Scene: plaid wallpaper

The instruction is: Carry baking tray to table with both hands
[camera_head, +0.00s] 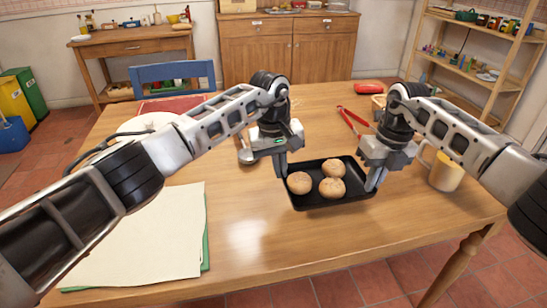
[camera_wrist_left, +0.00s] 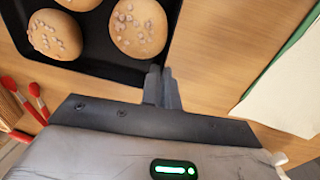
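The black baking tray (camera_head: 335,202) holds three round, light-brown buns (camera_head: 332,188). It is near the table's front edge and looks level; I cannot tell whether it touches the tabletop. My left gripper (camera_head: 281,170) is at the tray's left side. In the left wrist view its fingers (camera_wrist_left: 162,88) are close together on the tray's rim (camera_wrist_left: 130,78). My right gripper (camera_head: 374,181) is at the tray's right side, its narrow-set fingers at the rim there. The grip itself is partly hidden in the head view.
The wooden table (camera_head: 270,245) is clear in front of the tray. Red-handled tongs (camera_head: 354,121) lie behind.

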